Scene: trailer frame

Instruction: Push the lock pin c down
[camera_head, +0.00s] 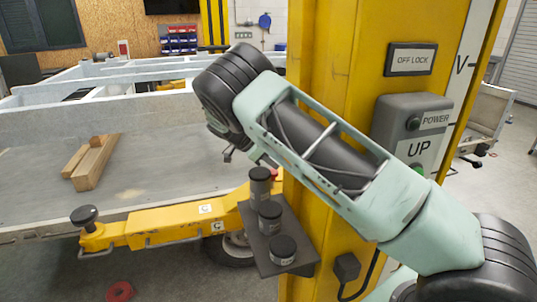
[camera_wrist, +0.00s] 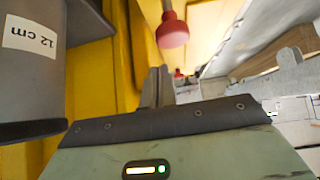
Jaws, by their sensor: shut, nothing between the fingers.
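In the head view my arm hides most of the gripper. A small red spot (camera_head: 275,174) shows there beside the yellow post, perhaps the same pin. The yellow lift arm (camera_head: 165,228) labelled C reaches left from the post. No letter is readable on the pin.
A dark shelf (camera_head: 272,240) with several grey cylinders juts from the yellow post (camera_head: 335,60). One cylinder, marked 12 cm (camera_wrist: 30,60), is close on the left in the wrist view. A second small red thing (camera_wrist: 178,73) shows beyond my fingers. A control box (camera_head: 410,125) is on the post.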

